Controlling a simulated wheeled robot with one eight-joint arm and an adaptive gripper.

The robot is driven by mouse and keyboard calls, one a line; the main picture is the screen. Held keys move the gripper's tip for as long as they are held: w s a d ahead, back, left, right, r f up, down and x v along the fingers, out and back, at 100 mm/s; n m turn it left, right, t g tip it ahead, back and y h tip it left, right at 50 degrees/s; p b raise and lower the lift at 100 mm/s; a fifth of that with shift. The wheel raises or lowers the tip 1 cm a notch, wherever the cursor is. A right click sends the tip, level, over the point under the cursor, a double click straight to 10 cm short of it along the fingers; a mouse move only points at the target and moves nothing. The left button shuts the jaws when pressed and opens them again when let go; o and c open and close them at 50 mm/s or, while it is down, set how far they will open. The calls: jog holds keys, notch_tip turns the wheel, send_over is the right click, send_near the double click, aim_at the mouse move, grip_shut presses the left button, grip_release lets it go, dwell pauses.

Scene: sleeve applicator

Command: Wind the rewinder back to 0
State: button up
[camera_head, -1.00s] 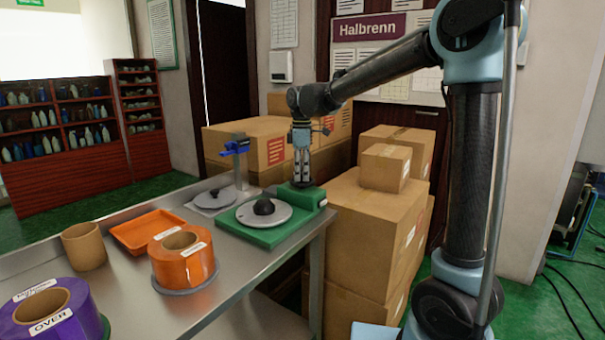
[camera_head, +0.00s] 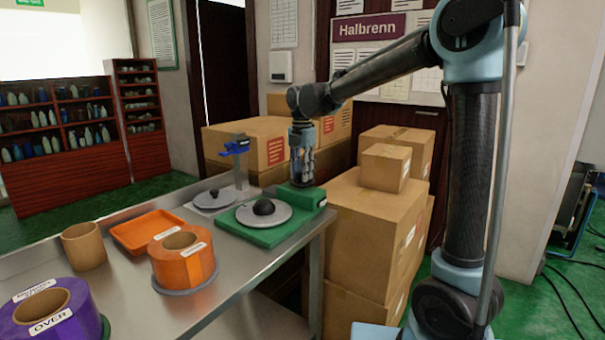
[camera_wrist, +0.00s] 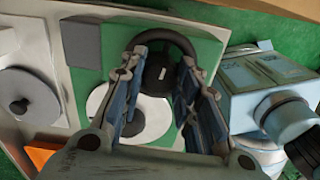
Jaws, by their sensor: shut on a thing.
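The rewinder is a green base (camera_head: 240,231) on the steel bench. It carries a grey disc (camera_head: 283,214) with a black knob (camera_head: 264,207), and a raised green block (camera_head: 316,196) at its right end. My gripper (camera_head: 303,183) points down at this block. In the wrist view, my gripper (camera_wrist: 161,88) has its two fingers on either side of a dark dial (camera_wrist: 158,73) with small white marks, and is shut on it. A black curved rim arches past the fingertips. The marks are too small to read, and the fingers hide part of the disc.
A second grey plate (camera_head: 205,203) with a post and blue clamp (camera_head: 236,147) stands behind. An orange roll (camera_head: 183,268), an orange tray (camera_head: 134,238), a cardboard core (camera_head: 84,249) and a purple roll (camera_head: 78,315) occupy the bench's left. Cardboard boxes (camera_head: 372,233) stack close at right.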

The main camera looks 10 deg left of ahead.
jog(key=n, duration=0.5)
jog(key=shift+w+n, duration=0.15)
jog(key=shift+n, duration=0.15)
jog(key=n, duration=0.5)
jog(key=shift+n, duration=0.4)
jog(key=o, duration=1.1)
notch_tip(320, 180, up, 12)
jog(key=shift+f, duration=0.1)
